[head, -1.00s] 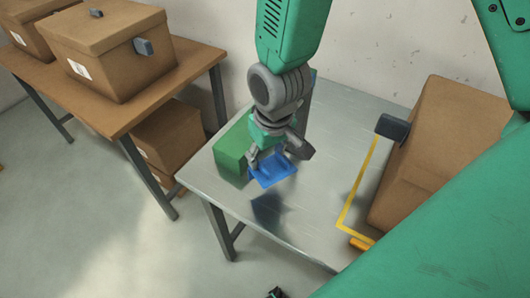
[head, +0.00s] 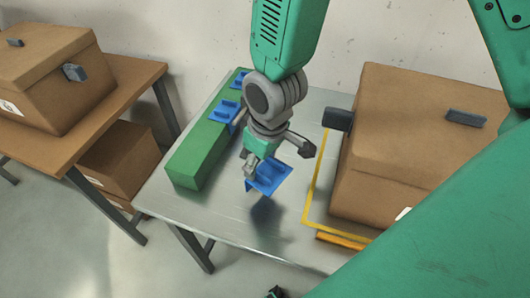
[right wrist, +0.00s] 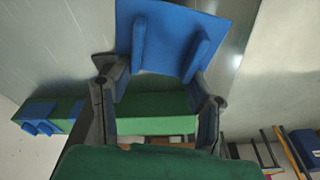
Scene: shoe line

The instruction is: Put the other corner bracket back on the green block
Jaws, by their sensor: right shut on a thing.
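The long green block (head: 205,150) lies on the metal table in the head view, running from the near left to the back. Two blue corner brackets sit on it towards its far end, one (head: 222,112) nearer and one (head: 240,79) farther back. My right gripper (head: 268,166) is shut on another blue corner bracket (head: 272,178), held above the table to the right of the block's near part. In the right wrist view the held bracket (right wrist: 168,38) is between the fingers, with the green block (right wrist: 155,112) behind. My left gripper is not in view.
A large cardboard box (head: 400,150) stands at the right of the metal table (head: 225,215), by a yellow outline (head: 313,185). A wooden table (head: 95,130) with a cardboard box (head: 50,75) is at the left. Bare table lies in front of the held bracket.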

